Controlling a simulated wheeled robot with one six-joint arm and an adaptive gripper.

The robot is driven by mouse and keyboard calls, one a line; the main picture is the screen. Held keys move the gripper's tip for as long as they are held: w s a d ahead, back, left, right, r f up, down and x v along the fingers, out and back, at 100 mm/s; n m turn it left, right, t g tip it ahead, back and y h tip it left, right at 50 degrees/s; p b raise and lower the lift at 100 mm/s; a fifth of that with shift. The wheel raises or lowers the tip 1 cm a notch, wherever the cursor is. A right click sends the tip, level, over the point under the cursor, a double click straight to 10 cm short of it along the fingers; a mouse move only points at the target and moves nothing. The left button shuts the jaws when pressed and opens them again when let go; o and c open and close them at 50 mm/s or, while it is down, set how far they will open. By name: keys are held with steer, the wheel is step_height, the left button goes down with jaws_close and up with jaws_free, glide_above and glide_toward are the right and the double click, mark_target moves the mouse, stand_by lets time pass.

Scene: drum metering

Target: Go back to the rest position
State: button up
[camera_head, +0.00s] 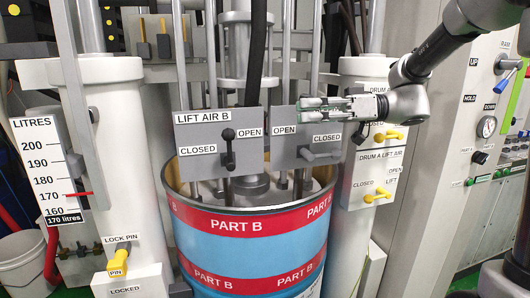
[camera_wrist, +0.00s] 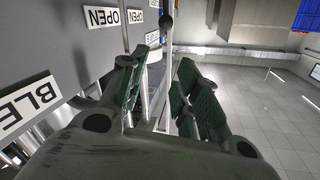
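My gripper (camera_head: 308,104) is at the upper right of the drum, in front of the top of the right grey valve panel (camera_head: 283,126). Its fingers point left. In the wrist view the green-padded fingers (camera_wrist: 167,72) stand apart with nothing held between them. The right panel's grey lever (camera_head: 320,154) lies sideways by the CLOSED label, below the gripper and apart from it. The LIFT AIR B lever (camera_head: 228,148) stands upright on the left panel. A dark ball-ended rod (camera_wrist: 165,22) shows beyond the fingertips in the wrist view.
The blue and red PART B drum (camera_head: 253,246) stands below the panels. White columns flank it, with yellow levers (camera_head: 377,196) on the right and a yellow lock pin (camera_head: 117,262) on the left. The wrist view shows open tiled floor (camera_wrist: 270,100) to the right.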

steer(key=s+d+f+m+h, duration=0.4)
steer(key=d+f+m, duration=0.1)
steer(key=f+m, duration=0.15)
steer(key=s+d+f+m+h, duration=0.4)
steer(key=d+f+m, duration=0.1)
steer(key=f, duration=0.3)
steer(key=s+d+r+m+t+h, duration=0.1)
steer(key=s+d+h, duration=0.3)
steer(key=d, duration=0.4)
steer(key=s+d+r+m+t+h, duration=0.1)
steer(key=s+d+t+h, duration=0.3)
steer(key=d, duration=0.4)
steer(key=shift+s+d+m+h, duration=0.15)
steer(key=shift+s+m+h, duration=0.65)
steer(key=shift+s, duration=0.5)
